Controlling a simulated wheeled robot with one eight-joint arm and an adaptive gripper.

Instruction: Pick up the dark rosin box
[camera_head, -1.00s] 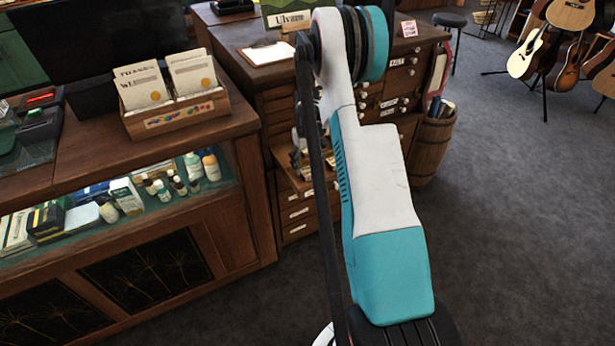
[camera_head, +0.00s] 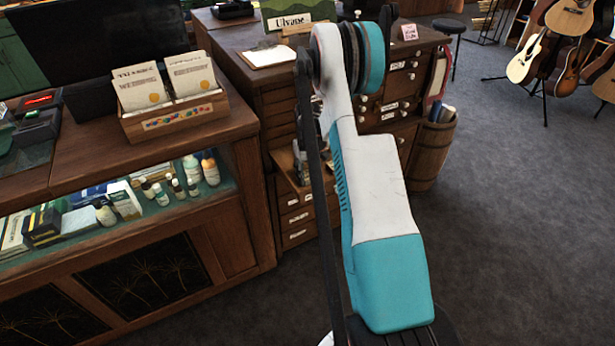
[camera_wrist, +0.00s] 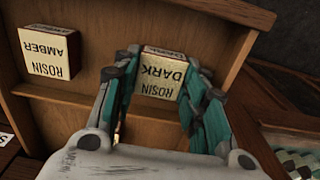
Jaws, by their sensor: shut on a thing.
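The dark rosin box (camera_wrist: 162,75), a small box with a cream label reading "DARK ROSIN", sits between the fingers of my gripper (camera_wrist: 160,90) in the wrist view. The teal and grey fingers are shut on its two sides. It appears over an open wooden drawer (camera_wrist: 75,98); whether it touches the drawer floor I cannot tell. The amber rosin box (camera_wrist: 48,52), with a similar label, lies in the drawer to the left, apart from my gripper. In the head view my arm hides the gripper and the dark box.
The drawer belongs to a wooden cabinet (camera_head: 275,105) with several small drawers. A glass-fronted counter (camera_head: 225,205) with a card box (camera_head: 175,122) stands to the left. A barrel (camera_head: 430,155) stands right of the cabinet. The carpet (camera_head: 520,240) at right is clear.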

